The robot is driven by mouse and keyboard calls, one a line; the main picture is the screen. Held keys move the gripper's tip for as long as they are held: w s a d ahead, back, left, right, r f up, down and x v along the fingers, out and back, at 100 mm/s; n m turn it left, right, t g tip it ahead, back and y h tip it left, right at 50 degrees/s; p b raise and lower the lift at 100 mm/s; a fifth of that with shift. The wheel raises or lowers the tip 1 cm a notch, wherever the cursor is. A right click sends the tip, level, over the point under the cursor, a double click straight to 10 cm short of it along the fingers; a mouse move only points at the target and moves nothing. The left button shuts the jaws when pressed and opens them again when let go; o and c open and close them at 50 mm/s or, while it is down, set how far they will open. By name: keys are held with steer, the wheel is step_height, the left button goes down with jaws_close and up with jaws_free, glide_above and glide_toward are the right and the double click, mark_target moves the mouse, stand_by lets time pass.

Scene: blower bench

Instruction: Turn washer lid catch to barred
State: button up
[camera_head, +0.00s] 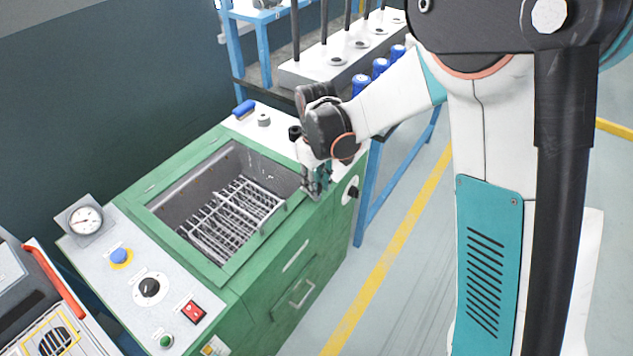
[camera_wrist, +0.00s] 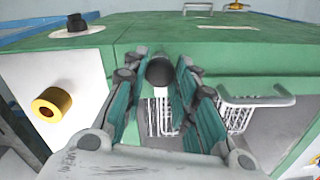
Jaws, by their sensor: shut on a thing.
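The washer is a green bench unit (camera_head: 228,285) with an open sunken basin holding a wire rack (camera_head: 235,215). In the head view the gripper covers the catch.
A control panel with a gauge (camera_head: 85,220) and red switch (camera_head: 194,312) is at left. A blue-framed rack (camera_head: 237,50) stands behind.

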stand_by(0.4)
steer(key=o, duration=1.1)
step_height(320, 180, up, 12)
